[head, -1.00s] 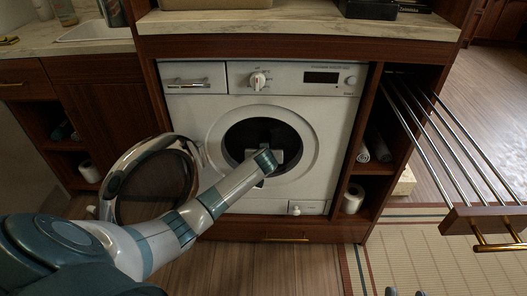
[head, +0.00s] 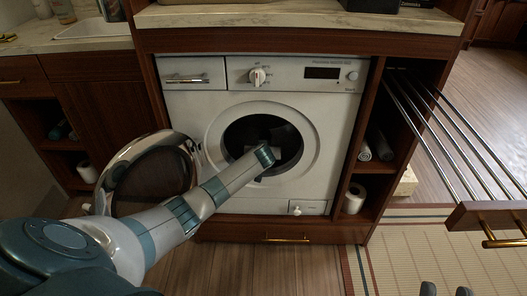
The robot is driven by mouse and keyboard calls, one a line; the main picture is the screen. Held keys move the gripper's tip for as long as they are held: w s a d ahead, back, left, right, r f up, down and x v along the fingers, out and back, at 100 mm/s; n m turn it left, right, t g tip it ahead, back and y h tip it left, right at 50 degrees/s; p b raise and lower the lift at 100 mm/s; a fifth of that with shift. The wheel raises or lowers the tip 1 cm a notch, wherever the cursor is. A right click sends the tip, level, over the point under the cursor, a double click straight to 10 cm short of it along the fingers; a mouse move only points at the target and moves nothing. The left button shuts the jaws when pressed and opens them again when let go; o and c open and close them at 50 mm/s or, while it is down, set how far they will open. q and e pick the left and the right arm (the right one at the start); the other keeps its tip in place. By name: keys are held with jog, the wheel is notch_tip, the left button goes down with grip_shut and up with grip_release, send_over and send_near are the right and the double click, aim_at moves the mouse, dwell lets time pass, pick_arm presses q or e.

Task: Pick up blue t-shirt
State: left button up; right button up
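A white washing machine (head: 275,187) stands under the counter with its round door (head: 155,172) swung open to the left. My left arm comes in from the left and reaches into the dark drum opening (head: 239,135). My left gripper (head: 264,158) is at the opening; its fingers are lost in the dark and behind the wrist. I cannot make out a blue t-shirt; the inside of the drum is too dark and partly covered by my arm. My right gripper (head: 446,290) shows only its two dark fingertips at the bottom right edge, spread apart with nothing between them.
A pulled-out rack with metal rods (head: 455,130) and a wooden front (head: 490,215) juts out at the right. Shelves beside the washer hold rolled items (head: 383,147) and a white roll (head: 354,199). A striped mat (head: 405,255) covers the floor at the right.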

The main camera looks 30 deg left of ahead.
dwell(0.4)
pick_arm(q)
jog(key=c, duration=1.2)
jog(key=shift+r, duration=0.15)
